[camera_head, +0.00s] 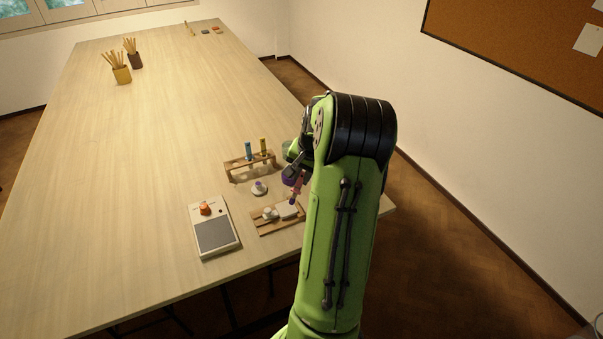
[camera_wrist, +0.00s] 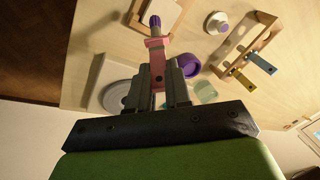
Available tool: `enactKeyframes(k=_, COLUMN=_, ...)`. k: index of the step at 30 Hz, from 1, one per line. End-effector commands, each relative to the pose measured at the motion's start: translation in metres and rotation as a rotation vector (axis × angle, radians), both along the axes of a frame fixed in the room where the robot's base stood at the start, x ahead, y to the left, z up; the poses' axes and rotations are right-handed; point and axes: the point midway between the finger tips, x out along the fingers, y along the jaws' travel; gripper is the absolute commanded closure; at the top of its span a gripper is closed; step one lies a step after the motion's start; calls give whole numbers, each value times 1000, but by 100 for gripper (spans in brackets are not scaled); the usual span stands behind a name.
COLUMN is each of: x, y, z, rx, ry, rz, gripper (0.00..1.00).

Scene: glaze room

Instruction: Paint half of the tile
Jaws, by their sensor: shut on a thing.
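My gripper (camera_wrist: 160,78) is shut on a pink brush (camera_wrist: 155,48), with its purple tip (camera_wrist: 155,22) pointing away from the jaws. In the head view the brush (camera_head: 297,189) hangs tip down, close to the pale tile (camera_head: 288,210) in a wooden holder (camera_head: 265,230). I cannot tell whether the tip touches the tile. The tile's face looks pale; any paint on it is too small to make out. A small white pot with a purple middle (camera_head: 259,188) stands behind the holder. My arm hides part of this area.
A wooden rack (camera_head: 236,163) holds a blue brush (camera_head: 249,151) and a yellow one (camera_head: 263,146). A grey-topped device with an orange knob (camera_head: 215,235) stands left. A purple ring-shaped thing (camera_wrist: 189,64) and a grey disc (camera_wrist: 116,97) are near my jaws.

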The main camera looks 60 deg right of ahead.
Motion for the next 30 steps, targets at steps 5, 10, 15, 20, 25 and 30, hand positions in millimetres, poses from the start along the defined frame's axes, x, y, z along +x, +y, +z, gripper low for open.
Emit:
enactKeyframes(k=5, x=0, y=0, z=-26, rx=1, ry=1, rz=1, gripper=100)
enactKeyframes(k=10, x=0, y=0, z=-32, rx=0, ry=0, rz=3, gripper=100)
enactKeyframes(k=15, x=0, y=0, z=-30, rx=0, ry=1, rz=3, gripper=100)
enactKeyframes(k=20, x=0, y=0, z=-33, rx=0, ry=1, rz=3, gripper=100)
enactKeyframes(k=25, x=0, y=0, z=-41, rx=0, ry=1, rz=3, gripper=100)
enactKeyframes(k=30, x=0, y=0, z=-41, rx=0, ry=1, rz=3, gripper=100)
